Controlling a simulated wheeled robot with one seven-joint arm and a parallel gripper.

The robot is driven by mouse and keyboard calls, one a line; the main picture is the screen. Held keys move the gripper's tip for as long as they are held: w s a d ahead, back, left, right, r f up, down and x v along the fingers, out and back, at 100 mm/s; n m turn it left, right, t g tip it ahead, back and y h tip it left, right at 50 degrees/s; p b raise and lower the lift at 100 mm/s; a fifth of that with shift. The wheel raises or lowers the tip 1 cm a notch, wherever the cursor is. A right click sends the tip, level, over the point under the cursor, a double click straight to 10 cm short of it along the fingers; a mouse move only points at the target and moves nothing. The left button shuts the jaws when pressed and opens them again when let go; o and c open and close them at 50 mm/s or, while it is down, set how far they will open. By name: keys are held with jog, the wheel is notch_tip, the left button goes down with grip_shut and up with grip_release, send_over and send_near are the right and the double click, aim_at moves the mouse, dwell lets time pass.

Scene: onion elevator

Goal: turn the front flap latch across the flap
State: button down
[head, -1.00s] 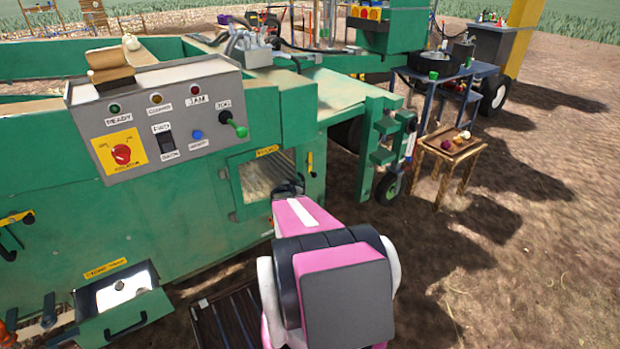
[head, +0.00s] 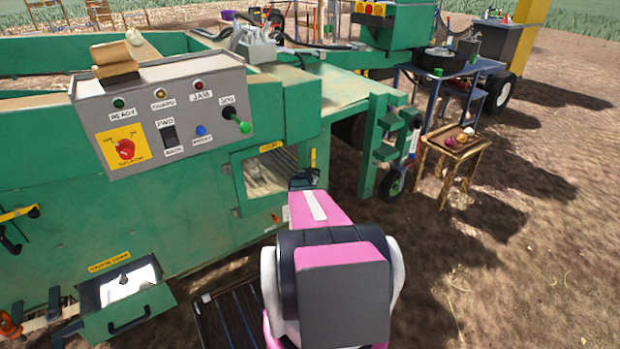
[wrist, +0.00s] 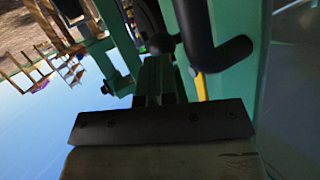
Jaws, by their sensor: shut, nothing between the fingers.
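The front flap opening (head: 268,170) is in the green machine's side, with a yellow label above it and slatted material visible inside. A yellow handle (head: 313,158), seemingly the latch, stands about upright just right of the opening. My gripper (head: 304,179) is dark, shut and empty, at the opening's lower right corner, just below the yellow handle. I cannot tell whether they touch. My pink and white arm hides the area below. The wrist view shows a strip of yellow (wrist: 201,88) beside green metal, perhaps the handle, and a black bent bar (wrist: 215,45).
The control box (head: 160,115) with knobs and buttons is at upper left. An open drawer-like flap (head: 128,310) juts out at lower left. A wheeled green frame (head: 385,150) and a wooden stool (head: 450,160) stand to the right. Bare ground is free at right.

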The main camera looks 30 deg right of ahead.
jog(key=shift+w+d+f, duration=0.15)
jog(key=shift+w+d, duration=0.15)
jog(key=shift+d, duration=0.15)
jog(key=shift+d, duration=0.1)
jog(key=shift+d+f, duration=0.4)
jog(key=shift+d, duration=0.1)
jog(key=shift+w, duration=0.1)
